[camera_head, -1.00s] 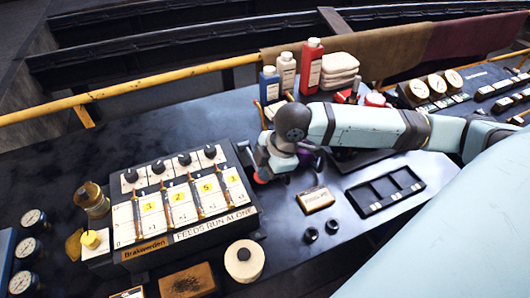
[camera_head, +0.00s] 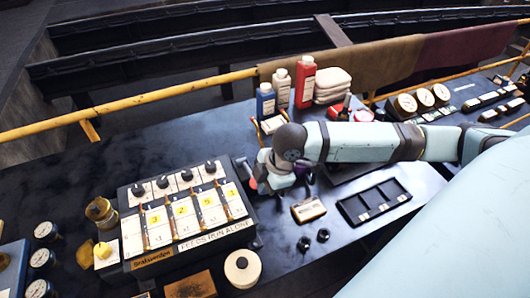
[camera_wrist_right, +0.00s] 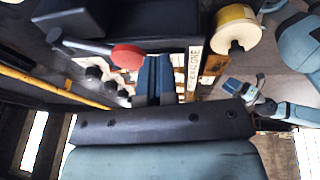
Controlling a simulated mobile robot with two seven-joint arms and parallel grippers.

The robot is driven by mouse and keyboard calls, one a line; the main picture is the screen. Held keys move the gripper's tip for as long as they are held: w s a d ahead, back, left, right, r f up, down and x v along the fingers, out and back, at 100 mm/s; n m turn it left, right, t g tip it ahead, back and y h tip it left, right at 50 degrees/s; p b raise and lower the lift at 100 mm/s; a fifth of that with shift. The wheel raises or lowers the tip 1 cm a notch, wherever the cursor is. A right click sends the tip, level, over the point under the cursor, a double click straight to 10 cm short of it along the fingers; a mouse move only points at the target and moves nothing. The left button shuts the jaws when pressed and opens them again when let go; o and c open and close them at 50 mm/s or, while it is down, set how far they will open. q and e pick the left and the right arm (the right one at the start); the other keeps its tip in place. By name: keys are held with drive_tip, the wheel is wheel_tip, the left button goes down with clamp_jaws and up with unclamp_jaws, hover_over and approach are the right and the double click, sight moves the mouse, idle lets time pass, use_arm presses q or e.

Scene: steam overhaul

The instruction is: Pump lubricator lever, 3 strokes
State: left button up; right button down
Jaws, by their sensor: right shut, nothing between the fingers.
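The lubricator (camera_head: 185,215) is a dark box with numbered white feed panels and black knobs, left of centre in the head view. Its lever (camera_head: 241,165), a grey rod with a red knob, stands at the box's right side. The lever's red knob (camera_wrist_right: 128,56) also shows in the right wrist view, with the rod running left. My right gripper (camera_head: 262,187) is shut and empty close beside the knob; its blue fingers (camera_wrist_right: 153,82) appear just right of it. Contact cannot be told. What looks like my left gripper (camera_wrist_right: 246,90) is small in the wrist view, its jaws unclear.
A round cream-topped can (camera_head: 242,268) stands in front of the lubricator. A small labelled box (camera_head: 308,210) and a black tray (camera_head: 375,201) lie to the right. Several bottles, including a red one (camera_head: 305,83), stand behind my right arm. A yellow rail (camera_head: 150,99) runs along the back.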

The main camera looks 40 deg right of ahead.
drive_tip(key=s+b+v, duration=0.1)
drive_tip(key=s+v, duration=0.1)
drive_tip(key=v, duration=0.7)
drive_tip(key=shift+a, duration=0.1)
idle(0.8)
drive_tip(key=shift+w+r, duration=0.1)
drive_tip(key=shift+w, duration=0.05)
idle(1.2)
